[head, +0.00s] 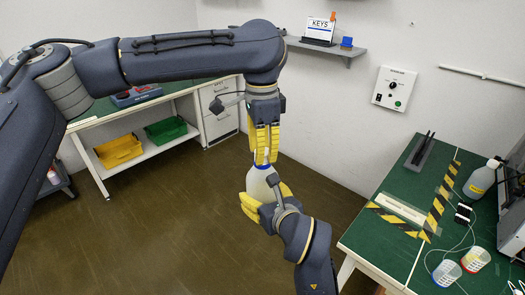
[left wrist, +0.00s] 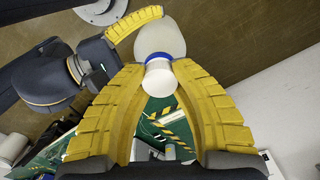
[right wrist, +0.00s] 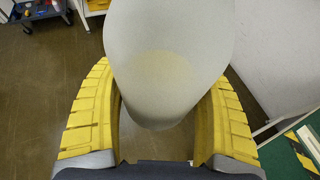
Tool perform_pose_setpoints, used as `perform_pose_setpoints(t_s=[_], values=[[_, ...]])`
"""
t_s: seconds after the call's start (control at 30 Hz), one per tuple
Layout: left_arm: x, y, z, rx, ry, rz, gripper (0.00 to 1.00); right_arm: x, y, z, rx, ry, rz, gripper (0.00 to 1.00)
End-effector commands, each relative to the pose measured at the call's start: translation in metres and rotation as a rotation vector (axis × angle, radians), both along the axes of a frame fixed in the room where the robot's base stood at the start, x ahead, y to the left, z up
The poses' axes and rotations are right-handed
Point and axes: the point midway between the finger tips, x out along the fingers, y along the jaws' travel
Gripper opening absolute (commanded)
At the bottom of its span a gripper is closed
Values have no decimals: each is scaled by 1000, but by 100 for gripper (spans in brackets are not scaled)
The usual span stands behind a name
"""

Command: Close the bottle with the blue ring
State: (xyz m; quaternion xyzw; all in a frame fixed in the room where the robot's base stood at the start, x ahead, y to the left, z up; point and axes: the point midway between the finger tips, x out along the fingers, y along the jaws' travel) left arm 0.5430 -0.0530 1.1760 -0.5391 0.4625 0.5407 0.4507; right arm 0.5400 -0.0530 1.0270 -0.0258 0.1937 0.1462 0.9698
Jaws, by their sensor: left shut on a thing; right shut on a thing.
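The whitish bottle (head: 258,184) is held upright in mid-air between my two grippers. Its blue ring (left wrist: 158,60) circles the neck, and the pale body (left wrist: 160,36) shows beyond it. A white cap (left wrist: 158,80) lies against the ring, between the left fingers; I cannot tell whether it is fully seated. My left gripper (head: 264,160) points down from above and is shut on the cap. My right gripper (head: 264,200) is shut around the bottle body from below. The bottle body fills the middle of the right wrist view (right wrist: 168,60).
A green bench (head: 385,240) at the right carries another bottle (head: 481,180), striped tape and two cups (head: 446,273). At the back left stands a bench with yellow (head: 119,151) and green bins (head: 166,131). A wall shelf (head: 325,47) is behind. The space around the grippers is free.

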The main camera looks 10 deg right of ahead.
Motion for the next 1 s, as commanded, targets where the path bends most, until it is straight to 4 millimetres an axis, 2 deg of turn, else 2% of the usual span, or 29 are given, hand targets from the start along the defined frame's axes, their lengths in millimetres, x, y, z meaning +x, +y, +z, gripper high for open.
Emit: perform_pose_setpoints(t_s=[1.0], values=[[1, 0, -1, -26, 1, -1705, 11, 0, 0, 0, 0, -1, 0, 0]])
